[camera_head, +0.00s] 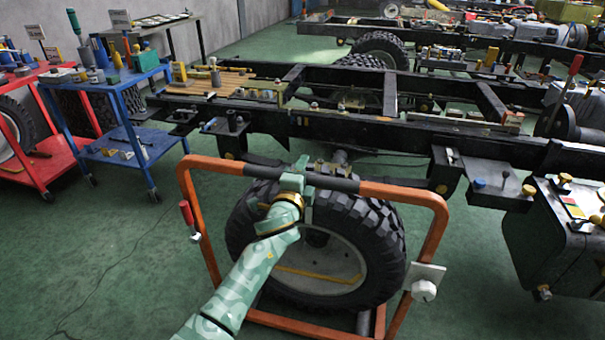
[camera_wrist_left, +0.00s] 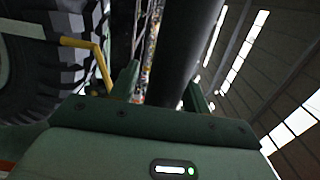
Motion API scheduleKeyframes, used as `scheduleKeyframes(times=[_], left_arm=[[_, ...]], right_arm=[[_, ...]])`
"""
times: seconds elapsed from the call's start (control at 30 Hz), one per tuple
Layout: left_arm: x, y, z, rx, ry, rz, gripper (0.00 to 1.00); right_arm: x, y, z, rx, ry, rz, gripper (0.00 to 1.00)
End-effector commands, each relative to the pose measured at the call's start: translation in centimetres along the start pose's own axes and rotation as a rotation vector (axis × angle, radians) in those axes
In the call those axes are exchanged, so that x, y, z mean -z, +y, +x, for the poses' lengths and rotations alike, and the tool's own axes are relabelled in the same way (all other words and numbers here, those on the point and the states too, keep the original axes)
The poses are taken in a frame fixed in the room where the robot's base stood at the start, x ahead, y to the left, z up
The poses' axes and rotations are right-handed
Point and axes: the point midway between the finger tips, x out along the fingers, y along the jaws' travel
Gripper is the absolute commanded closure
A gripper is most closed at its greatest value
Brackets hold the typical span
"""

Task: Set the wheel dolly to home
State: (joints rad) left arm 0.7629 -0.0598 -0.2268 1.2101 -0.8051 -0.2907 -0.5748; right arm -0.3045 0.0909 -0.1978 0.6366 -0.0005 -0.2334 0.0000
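The wheel dolly (camera_head: 432,245) is an orange tubular frame standing on the floor around a large black tire (camera_head: 385,235) with a grey rim. Its top bar has a dark grip section (camera_head: 335,182). My left gripper (camera_head: 303,180), pale green, is at this grip section, near the middle of the bar. In the left wrist view the dark bar (camera_wrist_left: 180,45) runs between the two fingers of my left gripper (camera_wrist_left: 162,85). A narrow gap shows between the left finger and the bar, so the gripper looks open around it. My right gripper is not in view.
A black truck chassis frame (camera_head: 400,131) stands just behind the dolly. A blue cart (camera_head: 108,85) and a red cart (camera_head: 55,160) stand at the left. A red-handled lever (camera_head: 187,215) sits on the dolly's left side.

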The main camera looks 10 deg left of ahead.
Motion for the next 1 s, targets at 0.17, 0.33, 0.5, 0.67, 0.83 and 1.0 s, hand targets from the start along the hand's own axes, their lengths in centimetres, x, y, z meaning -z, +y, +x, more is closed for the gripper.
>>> scheduleKeyframes(times=[0.17, 0.33, 0.5, 0.67, 0.83, 1.0], left_arm=[[0.0, -0.1, -0.1, 0.001, 0.000, 0.000, 0.53], [0.0, -0.4, -1.7, 0.002, 0.000, 0.000, 0.53], [0.0, -0.8, -5.9, 0.003, 0.000, -0.001, 0.53], [0.0, -0.5, -10.4, 0.002, 0.000, -0.002, 0.53], [0.0, -0.3, -14.0, 0.001, 0.000, -0.001, 0.53], [0.0, -0.1, -15.9, 0.001, 0.000, 0.001, 0.53]], right_arm=[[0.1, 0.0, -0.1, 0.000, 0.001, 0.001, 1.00], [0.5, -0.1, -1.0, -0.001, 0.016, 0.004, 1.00], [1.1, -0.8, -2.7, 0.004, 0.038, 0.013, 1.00], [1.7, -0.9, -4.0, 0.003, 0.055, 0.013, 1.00], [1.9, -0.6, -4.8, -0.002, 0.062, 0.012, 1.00], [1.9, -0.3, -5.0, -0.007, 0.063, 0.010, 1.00]])
